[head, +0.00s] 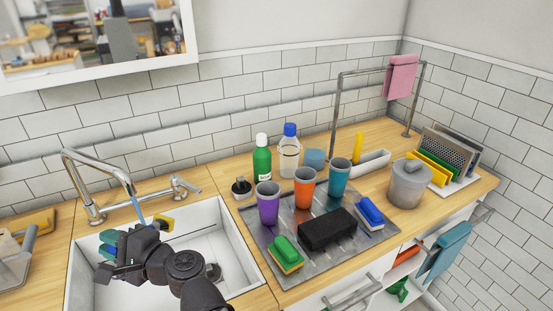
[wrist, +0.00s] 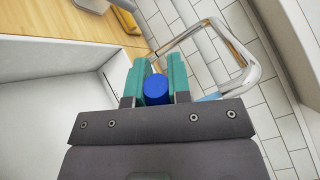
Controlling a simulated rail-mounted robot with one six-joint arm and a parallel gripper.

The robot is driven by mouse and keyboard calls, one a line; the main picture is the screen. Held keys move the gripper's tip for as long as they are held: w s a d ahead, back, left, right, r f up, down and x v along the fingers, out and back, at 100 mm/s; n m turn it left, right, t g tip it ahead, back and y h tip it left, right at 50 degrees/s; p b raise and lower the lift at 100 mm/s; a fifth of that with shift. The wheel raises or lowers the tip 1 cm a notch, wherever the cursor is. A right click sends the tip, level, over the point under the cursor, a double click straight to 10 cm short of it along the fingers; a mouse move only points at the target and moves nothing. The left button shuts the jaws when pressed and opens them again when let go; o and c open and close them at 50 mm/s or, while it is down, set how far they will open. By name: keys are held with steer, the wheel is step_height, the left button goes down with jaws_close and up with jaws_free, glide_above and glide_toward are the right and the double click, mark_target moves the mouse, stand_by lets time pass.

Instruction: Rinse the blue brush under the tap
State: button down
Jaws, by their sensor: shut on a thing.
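My gripper (head: 107,245) is over the sink (head: 232,262) at the left of the head view, its teal fingers pointing left. In the wrist view, my gripper (wrist: 157,75) is shut on the blue brush (wrist: 156,90), whose rounded blue end shows between the fingers. The rest of the brush is mostly hidden, and its bristles cannot be made out. The chrome tap (head: 95,160) arches over the sink, and its spout also shows in the wrist view (wrist: 235,45). A thin pale-blue water stream (head: 138,208) runs down from the spout, behind my wrist in the head view.
Right of the sink, a metal tray (head: 255,235) holds purple, orange and teal cups, sponges and a black block. Green (head: 262,160) and clear (head: 289,155) bottles stand behind. A small yellow item (head: 163,224) is at the sink's back edge. The sink's right side is free.

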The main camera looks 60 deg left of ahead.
steer(key=s, duration=0.2)
steer(key=s+a, duration=0.1)
steer(key=s, duration=0.1)
stand_by(1.2)
